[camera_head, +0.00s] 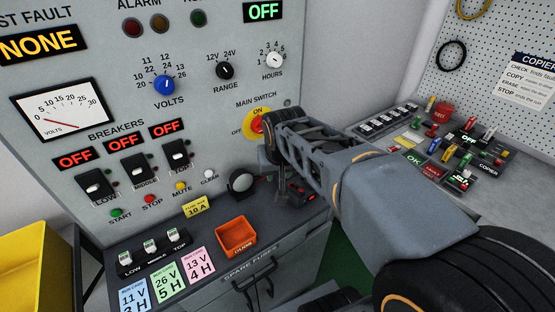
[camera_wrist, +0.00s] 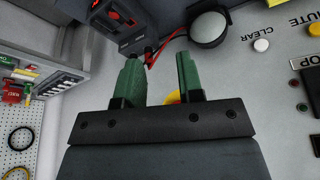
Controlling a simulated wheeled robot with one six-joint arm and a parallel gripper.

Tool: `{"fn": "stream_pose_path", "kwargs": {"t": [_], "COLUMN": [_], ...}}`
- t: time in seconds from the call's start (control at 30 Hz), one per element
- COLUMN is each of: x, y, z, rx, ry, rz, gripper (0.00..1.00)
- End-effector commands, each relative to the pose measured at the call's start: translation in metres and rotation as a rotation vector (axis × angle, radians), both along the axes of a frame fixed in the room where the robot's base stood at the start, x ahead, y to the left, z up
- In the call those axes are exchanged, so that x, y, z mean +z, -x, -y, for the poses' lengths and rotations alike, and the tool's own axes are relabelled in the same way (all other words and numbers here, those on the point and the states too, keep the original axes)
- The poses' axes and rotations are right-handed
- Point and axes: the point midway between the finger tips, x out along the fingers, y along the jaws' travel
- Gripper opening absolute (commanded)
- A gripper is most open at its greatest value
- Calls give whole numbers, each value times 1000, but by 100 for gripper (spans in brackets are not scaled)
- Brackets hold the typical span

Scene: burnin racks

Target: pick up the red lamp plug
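My gripper (camera_wrist: 157,62) has two green fingers, set apart with nothing visible held between them. In the wrist view a red lead (camera_wrist: 165,42) curves from a dark box with red markings (camera_wrist: 118,18) past a round pale lamp (camera_wrist: 210,28). One end of the lead shows close to the left fingertip; I cannot tell whether they touch. I cannot make out a red plug body for certain. In the head view the lamp (camera_head: 242,181) and the dark box (camera_head: 299,192) stand at the back of the bench, beside my arm, which hides the gripper's fingertips.
The main switch (camera_head: 258,123) and control panel (camera_head: 205,95) rise behind the bench. An orange bin (camera_head: 236,236) and coloured cards (camera_head: 166,282) lie in front. The copier console (camera_head: 448,150) stands right, with several small coloured parts. A yellow container (camera_head: 30,265) is at left.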

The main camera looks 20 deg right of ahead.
Motion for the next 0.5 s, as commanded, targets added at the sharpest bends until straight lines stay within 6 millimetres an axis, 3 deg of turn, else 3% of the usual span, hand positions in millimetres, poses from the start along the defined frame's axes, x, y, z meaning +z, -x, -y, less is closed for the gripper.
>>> {"fn": "stream_pose_path", "kwargs": {"t": [0.1, 0.2, 0.33, 0.5], "x": [7, 11, 11, -11], "y": [-44, -71, -95, -111], "z": [22, 38, 52, 62], "rx": [-99, -164, -219, -242], "ry": [4, 6, 9, 9], "rz": [9, 20, 29, 30], "gripper": [34, 34, 34, 34]}}
